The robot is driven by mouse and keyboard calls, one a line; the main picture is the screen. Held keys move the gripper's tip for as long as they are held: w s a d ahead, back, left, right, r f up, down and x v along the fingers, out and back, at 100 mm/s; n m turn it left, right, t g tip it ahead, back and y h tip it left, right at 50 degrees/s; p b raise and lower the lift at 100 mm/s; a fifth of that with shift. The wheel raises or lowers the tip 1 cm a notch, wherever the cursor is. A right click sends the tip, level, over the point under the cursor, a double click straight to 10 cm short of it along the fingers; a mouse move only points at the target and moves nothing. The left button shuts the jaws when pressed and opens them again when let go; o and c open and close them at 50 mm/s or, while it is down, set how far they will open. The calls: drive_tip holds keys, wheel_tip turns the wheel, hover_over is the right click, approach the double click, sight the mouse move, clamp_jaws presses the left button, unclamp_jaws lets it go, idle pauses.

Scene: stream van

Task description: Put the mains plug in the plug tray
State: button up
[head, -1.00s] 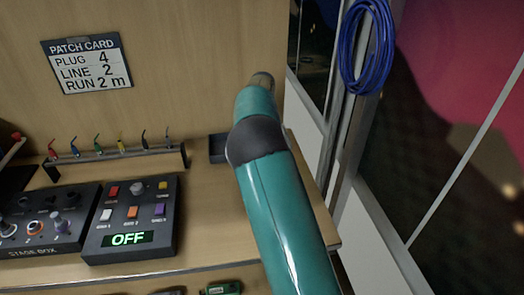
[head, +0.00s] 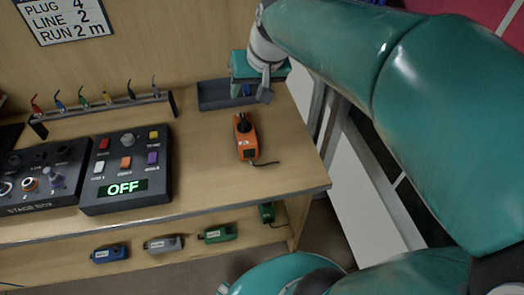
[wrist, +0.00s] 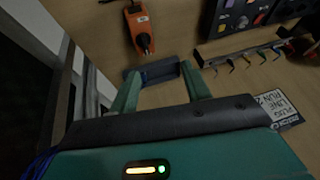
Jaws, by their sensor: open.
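An orange block with a black end and a short dark cable, apparently the mains plug (head: 246,138), lies on the bench top. It also shows in the wrist view (wrist: 140,27). The dark, low-walled plug tray (head: 213,97) stands at the back of the bench, behind the plug. Its inside looks dark blue. In the wrist view, the tray (wrist: 132,76) shows between and beyond my fingertips. My gripper (head: 250,92) is open and empty, over the right part of the tray and apart from the plug. It hides part of the tray in the head view.
A control box reading OFF (head: 126,170) and a stage box (head: 38,180) stand at left. A rack with small coloured hooked leads (head: 105,110) is behind them. Several labelled blocks lie on the lower shelf (head: 190,248). Bench around the orange plug is clear.

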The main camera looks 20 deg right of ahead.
drive_tip(key=s+a+f, duration=0.2)
drive_tip(key=s, duration=0.5)
drive_tip(key=s+a+f+n+h, duration=0.1)
drive_tip(key=s+f, duration=0.1)
drive_tip(key=s, duration=0.6)
drive_tip(key=shift+s+a+n+t, duration=0.15)
drive_tip(key=shift+a+n+t, duration=0.15)
drive_tip(key=shift+a, duration=0.05)
idle(0.6)
